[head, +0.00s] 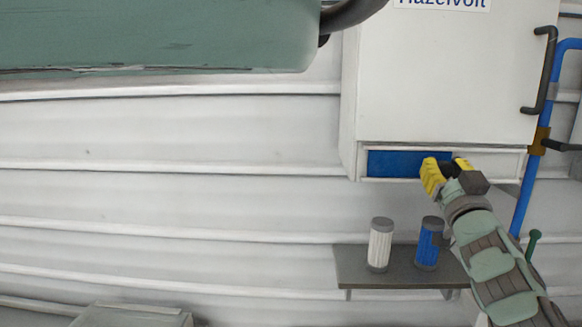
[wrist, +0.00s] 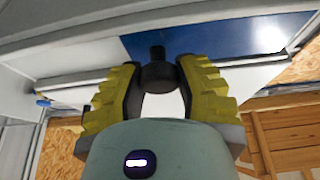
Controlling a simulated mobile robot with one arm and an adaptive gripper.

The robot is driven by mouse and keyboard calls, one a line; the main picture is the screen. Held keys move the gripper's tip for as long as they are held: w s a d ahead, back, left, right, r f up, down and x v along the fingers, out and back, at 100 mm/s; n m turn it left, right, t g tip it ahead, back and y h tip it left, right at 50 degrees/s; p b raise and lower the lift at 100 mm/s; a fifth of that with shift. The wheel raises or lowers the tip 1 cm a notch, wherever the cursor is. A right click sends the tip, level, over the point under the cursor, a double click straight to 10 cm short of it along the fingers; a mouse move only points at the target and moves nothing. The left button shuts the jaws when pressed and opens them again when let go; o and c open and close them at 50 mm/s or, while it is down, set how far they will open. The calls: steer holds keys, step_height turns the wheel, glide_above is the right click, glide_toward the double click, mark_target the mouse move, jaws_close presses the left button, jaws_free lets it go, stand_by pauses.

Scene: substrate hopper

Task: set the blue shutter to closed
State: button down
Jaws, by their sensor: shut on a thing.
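The blue shutter (head: 400,163) sits in a long, low slot along the bottom of a white cabinet. It fills the left part of the slot, and the part to its right looks pale. My gripper (head: 446,168) is at the shutter's right end. In the wrist view, the shutter (wrist: 225,42) shows beyond the yellow fingers. The fingers of my gripper (wrist: 158,82) are shut on a dark round knob (wrist: 157,75) that stands out from the shutter. My fingers partly hide the knob and the shutter's right end in the head view.
The white cabinet (head: 440,75) has a dark handle (head: 540,70) at its right. A blue pipe (head: 525,195) runs close to the right of my gripper. Below, a grey shelf (head: 395,281) holds a white canister (head: 380,246) and a blue canister (head: 427,247), close to my arm.

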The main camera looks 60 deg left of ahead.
steer(key=shift+s+a, duration=0.4)
steer(key=shift+s, duration=0.1)
steer(key=shift+r, duration=0.1)
steer(key=c, duration=0.6)
jaws_free()
steer(key=shift+d, duration=0.1)
steer(key=shift+v, duration=6)
steer(key=shift+w, duration=0.1)
